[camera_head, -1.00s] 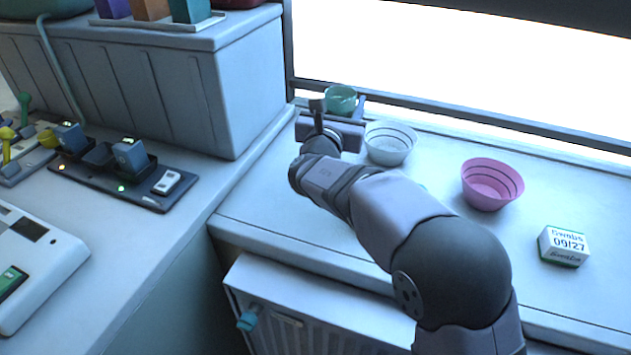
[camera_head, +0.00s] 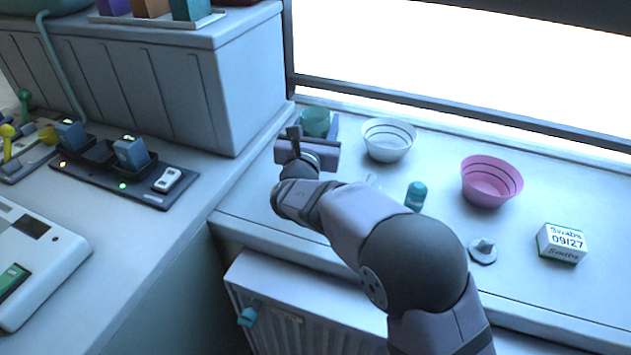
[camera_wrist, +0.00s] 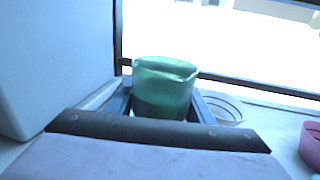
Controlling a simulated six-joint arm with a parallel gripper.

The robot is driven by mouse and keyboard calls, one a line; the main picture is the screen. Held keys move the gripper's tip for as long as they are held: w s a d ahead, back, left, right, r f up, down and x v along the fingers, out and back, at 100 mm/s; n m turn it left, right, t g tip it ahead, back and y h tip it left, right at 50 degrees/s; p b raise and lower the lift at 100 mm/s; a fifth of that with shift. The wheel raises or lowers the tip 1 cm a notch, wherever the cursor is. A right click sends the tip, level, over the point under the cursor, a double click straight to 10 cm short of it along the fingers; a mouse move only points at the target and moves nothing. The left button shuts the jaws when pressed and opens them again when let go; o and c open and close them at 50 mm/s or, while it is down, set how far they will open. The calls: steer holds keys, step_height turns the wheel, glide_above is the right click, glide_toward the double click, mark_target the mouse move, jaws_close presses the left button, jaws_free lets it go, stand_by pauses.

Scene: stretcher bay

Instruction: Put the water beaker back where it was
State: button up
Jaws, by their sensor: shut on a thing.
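The green, see-through water beaker (camera_head: 315,121) is at the back left corner of the window sill in the head view. In the wrist view the beaker (camera_wrist: 163,88) stands upright between the two fingers. My gripper (camera_head: 325,130) is shut on it. In the wrist view the gripper fingers (camera_wrist: 162,106) lie on both sides of the beaker. The beaker's lower part is hidden by my gripper's body, so I cannot tell whether its base touches the sill.
A white bowl (camera_head: 388,140) stands just right of the beaker, and a pink bowl (camera_head: 488,181) further right. A teal-capped bottle (camera_head: 416,196), a grey knobbed disc (camera_head: 482,251) and a swabs box (camera_head: 562,243) are on the sill (camera_head: 530,215). A tall cabinet (camera_head: 190,95) bounds the left.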

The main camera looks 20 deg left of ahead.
steer(key=shift+f+p, duration=0.4)
steer(key=shift+f, duration=4.55)
steer(key=shift+f, duration=0.2)
steer(key=o, duration=1.2)
steer(key=shift+c, duration=0.2)
steer(key=shift+r, duration=0.1)
steer(key=shift+r, duration=0.2)
steer(key=s, duration=0.4)
steer(key=s+d+b, duration=0.1)
steer(key=s, duration=0.3)
steer(key=s+d, duration=0.1)
steer(key=s, duration=0.3)
steer(key=shift+f+b, duration=0.1)
steer(key=shift+b, duration=0.3)
steer(key=shift+w, duration=0.1)
